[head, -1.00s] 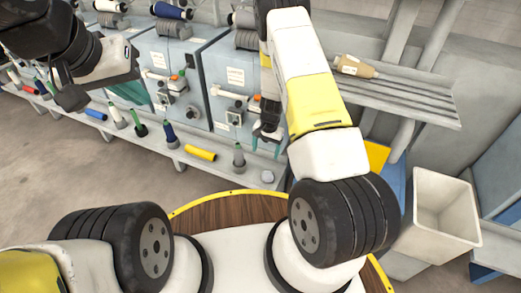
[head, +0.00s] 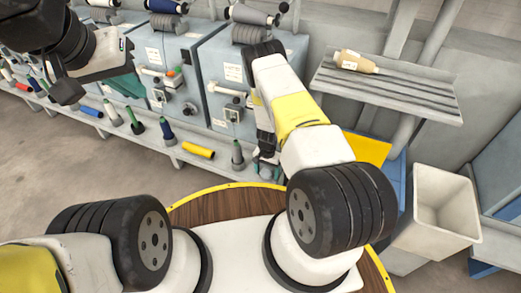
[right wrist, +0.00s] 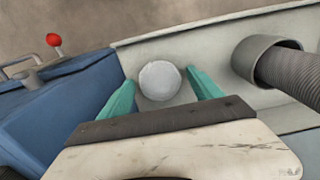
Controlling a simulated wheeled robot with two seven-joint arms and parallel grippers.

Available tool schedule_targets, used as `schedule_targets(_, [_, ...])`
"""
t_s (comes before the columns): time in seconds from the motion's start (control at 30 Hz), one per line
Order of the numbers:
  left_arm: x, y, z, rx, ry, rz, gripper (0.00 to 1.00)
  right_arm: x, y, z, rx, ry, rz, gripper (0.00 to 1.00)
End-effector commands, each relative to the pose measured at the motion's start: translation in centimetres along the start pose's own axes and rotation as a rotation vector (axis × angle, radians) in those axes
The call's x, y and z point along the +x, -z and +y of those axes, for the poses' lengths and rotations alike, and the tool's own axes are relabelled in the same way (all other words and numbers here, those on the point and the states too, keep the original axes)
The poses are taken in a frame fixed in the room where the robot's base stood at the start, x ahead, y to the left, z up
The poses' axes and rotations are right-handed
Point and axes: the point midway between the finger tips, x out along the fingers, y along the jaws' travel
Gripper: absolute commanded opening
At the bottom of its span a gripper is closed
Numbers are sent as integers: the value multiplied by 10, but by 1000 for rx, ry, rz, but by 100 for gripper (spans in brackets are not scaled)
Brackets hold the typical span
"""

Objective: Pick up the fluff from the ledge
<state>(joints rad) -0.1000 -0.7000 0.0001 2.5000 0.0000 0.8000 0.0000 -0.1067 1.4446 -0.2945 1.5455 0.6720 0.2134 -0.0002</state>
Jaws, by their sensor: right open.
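The fluff is a pale grey round ball (right wrist: 159,80) on the pale ledge (right wrist: 210,45) in the right wrist view. My right gripper (right wrist: 161,78) is open, with one teal finger on either side of the fluff; contact cannot be told. In the head view my right gripper (head: 266,150) reaches down over the front ledge (head: 220,165), and it hides the fluff there. My left gripper (head: 124,86) is at the upper left, over the ledge, apart from the fluff; its jaw opening is unclear.
A yellow bobbin (head: 198,150) lies on the ledge. Blue-grey machine boxes (head: 235,75) stand behind. A white bin (head: 440,215) is at right.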

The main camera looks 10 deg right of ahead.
Motion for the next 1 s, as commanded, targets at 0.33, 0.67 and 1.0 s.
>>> schedule_targets(0.33, [0, 0, 0, 0, 0, 0, 0, 1, 0, 0, 0, 0, 0, 53])
schedule_targets(0.67, [0, 0, 0, 0, 0, 0, 0, 1, 0, 0, 0, 0, 0, 10])
schedule_targets(1.0, [0, 0, 0, 0, 0, 0, 0, -12, 1, 0, 0, 1, 1, 10])
